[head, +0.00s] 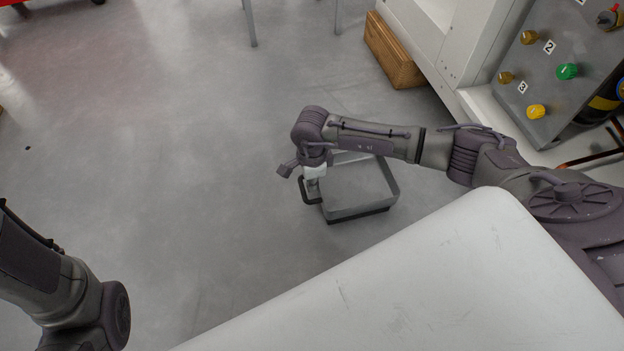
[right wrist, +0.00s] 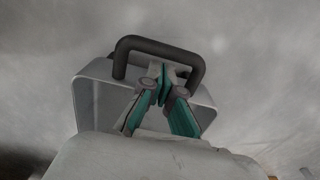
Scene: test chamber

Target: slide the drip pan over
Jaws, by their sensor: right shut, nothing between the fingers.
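The drip pan (head: 360,213) is a shallow grey rectangular tray on the floor, with a black handle (head: 306,192) on its left side. My right gripper (head: 313,183) is at that handle, pointing down. In the right wrist view, its teal-padded fingers (right wrist: 166,73) are shut with nothing between them. They overlap the opening framed by the handle (right wrist: 160,43) and the pan wall (right wrist: 92,94). I cannot tell whether they touch either one. My right forearm hides part of the pan's far side. My left arm shows at the lower left, but its gripper is out of view.
A wooden box (head: 391,52) lies by a white cabinet (head: 450,45) at the upper right. A grey panel with coloured knobs (head: 567,71) stands at the right. Thin metal legs (head: 250,24) stand at the top. The floor left of the pan is clear.

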